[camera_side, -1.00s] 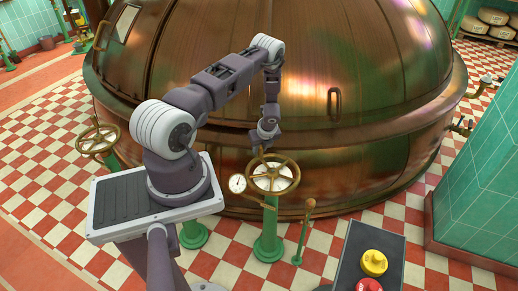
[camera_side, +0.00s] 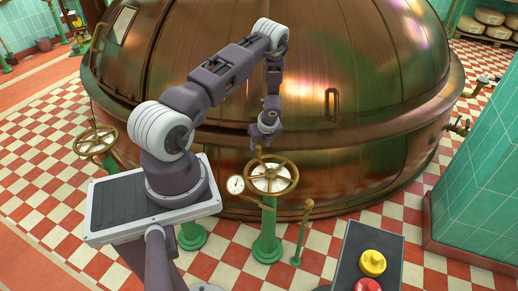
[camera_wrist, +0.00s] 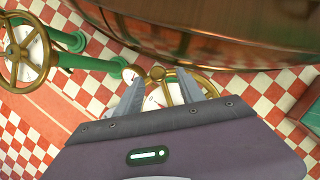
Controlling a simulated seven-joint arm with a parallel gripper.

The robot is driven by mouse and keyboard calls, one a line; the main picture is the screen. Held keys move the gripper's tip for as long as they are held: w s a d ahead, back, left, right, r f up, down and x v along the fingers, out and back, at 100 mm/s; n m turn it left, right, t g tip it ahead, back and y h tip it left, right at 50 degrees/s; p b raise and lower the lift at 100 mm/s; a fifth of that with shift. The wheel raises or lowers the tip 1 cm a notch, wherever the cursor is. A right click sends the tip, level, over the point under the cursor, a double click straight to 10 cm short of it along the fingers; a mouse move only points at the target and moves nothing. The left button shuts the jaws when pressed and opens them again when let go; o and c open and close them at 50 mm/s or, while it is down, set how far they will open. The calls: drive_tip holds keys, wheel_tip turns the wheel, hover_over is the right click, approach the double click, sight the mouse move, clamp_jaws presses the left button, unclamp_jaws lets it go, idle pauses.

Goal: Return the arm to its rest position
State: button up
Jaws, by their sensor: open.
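My gripper (camera_side: 266,146) hangs from my bent arm just above the brass handwheel (camera_side: 271,178) on its green post, in front of the copper kettle. In the wrist view the two fingers of my gripper (camera_wrist: 165,90) stand apart with nothing between them. Behind them the rim of the brass handwheel (camera_wrist: 205,80) shows, partly hidden by my fingers and wrist. In the side view a small gap shows between the fingertips and the wheel.
The big copper kettle (camera_side: 290,90) stands close behind my gripper. A gauge (camera_side: 236,185) and a green lever (camera_side: 303,230) flank the wheel. A second handwheel (camera_side: 96,142) stands left. A box with yellow (camera_side: 372,262) and red (camera_side: 367,285) buttons is front right.

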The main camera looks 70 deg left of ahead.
drive_tip(key=shift+v, duration=1.25)
drive_tip(key=w+d+r+n+t, duration=0.15)
drive_tip(key=d+r+n, duration=0.45)
drive_tip(key=r, duration=0.8)
drive_tip(key=w+d+r+n+t, duration=0.1)
drive_tip(key=w+d+r+n, duration=0.2)
drive_tip(key=d+r, duration=0.8)
drive_tip(key=s+d+r+n+t, duration=0.1)
drive_tip(key=s+d+r+n, duration=0.15)
drive_tip(key=r, duration=0.35)
drive_tip(key=s+d+r+n+t, duration=0.1)
drive_tip(key=s+d+r, duration=0.25)
drive_tip(key=r, duration=0.35)
drive_tip(key=s+d+r+n+h, duration=0.1)
drive_tip(key=s+d+n+h, duration=0.1)
drive_tip(key=s+d, duration=0.4)
drive_tip(key=s+d+r+n+t+h, duration=0.1)
drive_tip(key=s+d+r+n+h, duration=0.1)
drive_tip(key=s+d, duration=0.5)
drive_tip(key=shift+s+d+n, duration=0.3)
drive_tip(key=shift+s+n, duration=0.15)
drive_tip(key=shift+s, duration=0.5)
